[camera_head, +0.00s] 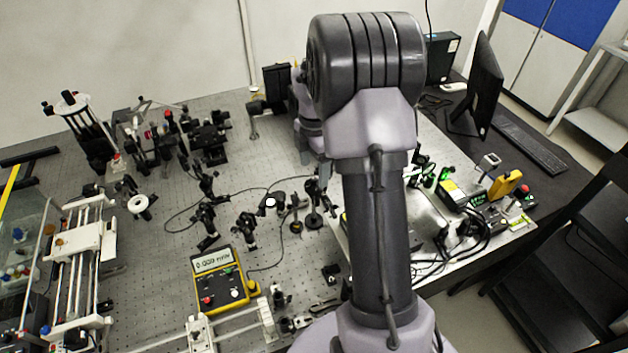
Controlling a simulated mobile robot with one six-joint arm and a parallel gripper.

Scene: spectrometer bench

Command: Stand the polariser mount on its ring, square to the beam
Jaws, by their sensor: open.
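I cannot tell for certain which piece is the polariser mount. Several small black optic mounts on posts stand mid-bench, among them one at centre (248,228) and one close to my arm (315,205). A dark piece with a bright white spot (270,203) sits between them. A small black block (331,272) lies nearer the front. No marked ring or beam line is clear to me. My arm rises through the middle of the view and bends away at the top; its wrist is partly behind it, and my gripper's fingers are hidden.
A yellow-framed power meter (220,278) with a lit display sits on the perforated bench (165,245). White rail stages (85,243) stand at left. Green-lit electronics (452,192), a monitor (484,85) and a dark chair are at right. Cables cross mid-bench.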

